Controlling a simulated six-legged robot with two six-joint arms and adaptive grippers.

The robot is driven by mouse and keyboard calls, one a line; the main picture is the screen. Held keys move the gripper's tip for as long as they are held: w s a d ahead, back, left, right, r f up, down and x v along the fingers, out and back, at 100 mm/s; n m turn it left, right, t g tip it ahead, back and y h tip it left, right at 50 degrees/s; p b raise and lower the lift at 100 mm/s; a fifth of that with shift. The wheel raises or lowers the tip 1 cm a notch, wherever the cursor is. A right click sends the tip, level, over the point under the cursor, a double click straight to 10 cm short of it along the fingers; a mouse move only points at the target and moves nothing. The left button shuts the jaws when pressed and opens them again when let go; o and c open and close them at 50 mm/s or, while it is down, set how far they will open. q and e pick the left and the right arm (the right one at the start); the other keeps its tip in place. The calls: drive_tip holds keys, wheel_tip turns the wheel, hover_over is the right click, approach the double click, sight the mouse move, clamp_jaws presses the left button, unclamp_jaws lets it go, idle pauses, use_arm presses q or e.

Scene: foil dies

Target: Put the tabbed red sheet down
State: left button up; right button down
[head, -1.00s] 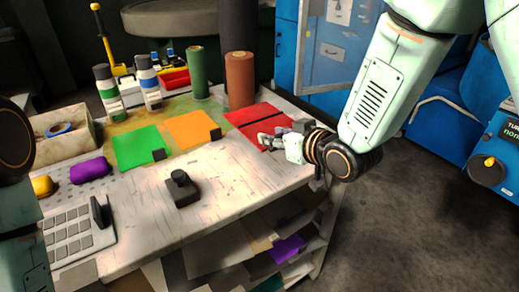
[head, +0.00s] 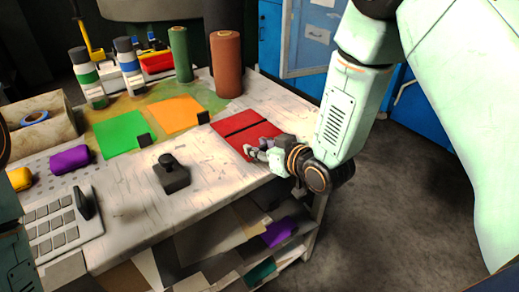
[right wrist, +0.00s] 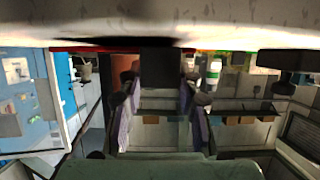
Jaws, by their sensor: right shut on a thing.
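The red sheet (head: 238,117) is at the right end of the worktable, right of the orange sheet. A dark line crosses it. My right gripper (head: 262,148) is at its front right edge. In the right wrist view the right gripper (right wrist: 160,95) is shut on the dark tab (right wrist: 160,66) between its fingers. A thin red edge of the sheet shows there too, close to the tabletop. I cannot tell whether the whole sheet touches the table. My left gripper is out of view.
An orange sheet (head: 176,115) and a green sheet (head: 118,133), each with a black tab, lie to the left. A brown roll (head: 226,65) and a green roll (head: 180,55) stand behind. A black handled block (head: 171,176) sits in front. The table's front right is clear.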

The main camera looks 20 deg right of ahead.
drive_tip(key=shift+d+f, duration=0.25)
drive_tip(key=shift+f, duration=0.05)
drive_tip(key=shift+w+a, duration=0.1)
drive_tip(key=shift+a, duration=0.1)
drive_tip(key=c, duration=1.3)
unclamp_jaws()
drive_tip(key=shift+a, duration=0.15)
drive_tip(key=shift+c, duration=0.2)
drive_tip(key=o, duration=0.4)
drive_tip(key=shift+d+f, duration=0.1)
drive_tip(key=shift+d, duration=0.2)
drive_tip(key=shift+a, duration=0.1)
drive_tip(key=shift+a, duration=0.1)
